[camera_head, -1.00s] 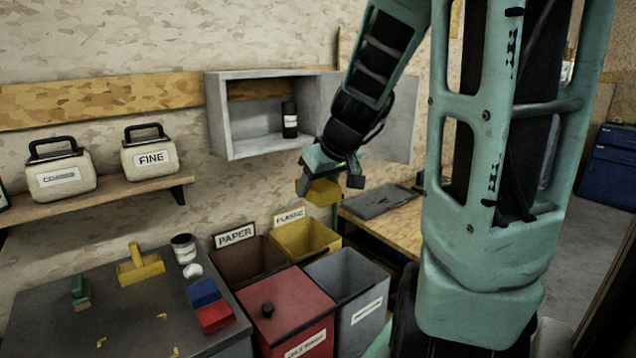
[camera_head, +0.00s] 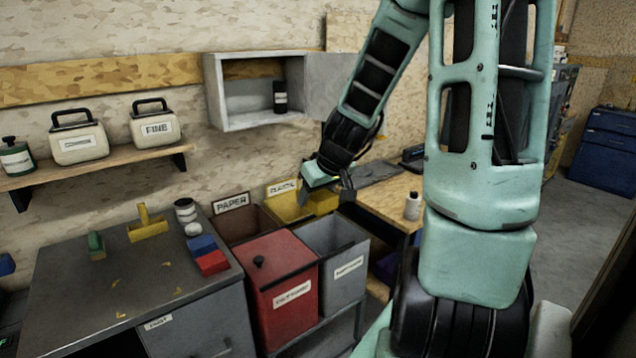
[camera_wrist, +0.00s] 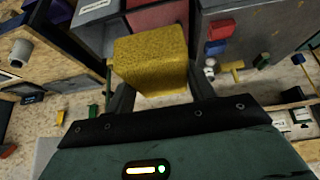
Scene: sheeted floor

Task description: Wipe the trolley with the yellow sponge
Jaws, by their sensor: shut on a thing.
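The yellow sponge (camera_wrist: 150,60) is a block held between my gripper's two fingers in the wrist view. In the head view the sponge (camera_head: 325,201) shows partly below my gripper (camera_head: 325,192), in the air near the yellow bin. The dark grey trolley (camera_head: 75,292) stands at the lower left, apart from the sponge. Several small yellowish scraps (camera_head: 115,283) lie on its top. The trolley (camera_wrist: 265,20) also shows at the upper right in the wrist view.
On the trolley stand a yellow-handled tool (camera_head: 148,228), a green brush (camera_head: 96,246), a jar (camera_head: 186,211), a blue block (camera_head: 201,244) and a red block (camera_head: 212,262). Bins, including a red lidded one (camera_head: 280,275), stand beside it. An open wall cabinet (camera_head: 245,112) hangs behind.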

